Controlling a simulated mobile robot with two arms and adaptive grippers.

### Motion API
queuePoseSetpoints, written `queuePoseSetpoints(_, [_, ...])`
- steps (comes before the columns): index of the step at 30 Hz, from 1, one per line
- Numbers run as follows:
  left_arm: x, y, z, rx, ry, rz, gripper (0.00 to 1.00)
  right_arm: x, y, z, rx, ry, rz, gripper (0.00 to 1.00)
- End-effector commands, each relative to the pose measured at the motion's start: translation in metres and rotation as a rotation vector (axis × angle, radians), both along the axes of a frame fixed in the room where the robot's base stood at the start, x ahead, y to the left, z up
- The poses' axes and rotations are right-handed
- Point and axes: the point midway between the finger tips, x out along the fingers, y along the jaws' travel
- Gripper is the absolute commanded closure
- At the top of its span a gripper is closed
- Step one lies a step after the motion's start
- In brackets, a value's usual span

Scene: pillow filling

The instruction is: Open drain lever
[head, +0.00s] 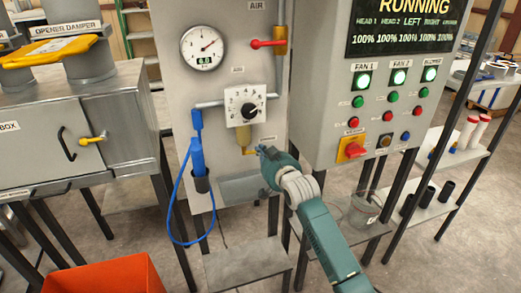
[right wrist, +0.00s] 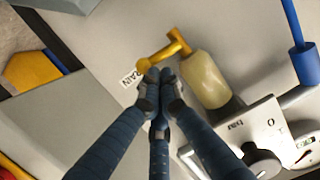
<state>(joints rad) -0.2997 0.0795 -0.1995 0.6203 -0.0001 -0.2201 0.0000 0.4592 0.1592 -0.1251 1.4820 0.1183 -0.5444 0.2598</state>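The yellow drain lever (right wrist: 166,53) shows in the right wrist view, beside the DRAIN label (right wrist: 131,78) and at the end of a cream-coloured bowl (right wrist: 205,80). It has a rounded knob at its free end. My right gripper (right wrist: 160,76) has its fingertips drawn together just by the knob, with nothing seen between them. I cannot tell whether they touch the knob. In the head view my right gripper (head: 264,152) is in front of the panel, just right of the bowl (head: 246,136). The lever is hard to make out there. My left gripper is not in view.
Above the bowl is a regulator with a dial knob (head: 248,107). A blue hose (head: 171,205) hangs at the left of the panel. A red-handled air valve (head: 268,43) is higher up. A control box with fan buttons (head: 364,80) stands to the right. An orange bin (head: 105,277) is at lower left.

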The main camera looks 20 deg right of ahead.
Motion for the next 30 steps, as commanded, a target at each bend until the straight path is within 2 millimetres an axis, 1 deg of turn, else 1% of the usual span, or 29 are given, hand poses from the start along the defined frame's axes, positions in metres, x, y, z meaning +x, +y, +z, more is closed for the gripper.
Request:
queuePoseSetpoints(5, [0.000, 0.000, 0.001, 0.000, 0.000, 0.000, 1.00, 0.000, -0.003, -0.005, 0.104, 0.005, -0.001, 1.00])
queuePoseSetpoints(14, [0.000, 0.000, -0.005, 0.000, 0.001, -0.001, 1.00, 0.000, -0.006, -0.021, 0.379, 0.014, -0.002, 1.00])
queuePoseSetpoints(20, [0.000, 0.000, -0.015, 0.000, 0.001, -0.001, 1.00, 0.000, -0.005, -0.032, 0.569, 0.022, -0.002, 1.00])
queuePoseSetpoints(30, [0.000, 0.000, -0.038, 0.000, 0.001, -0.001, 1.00, 0.000, 0.000, -0.048, 0.892, 0.033, -0.002, 1.00])
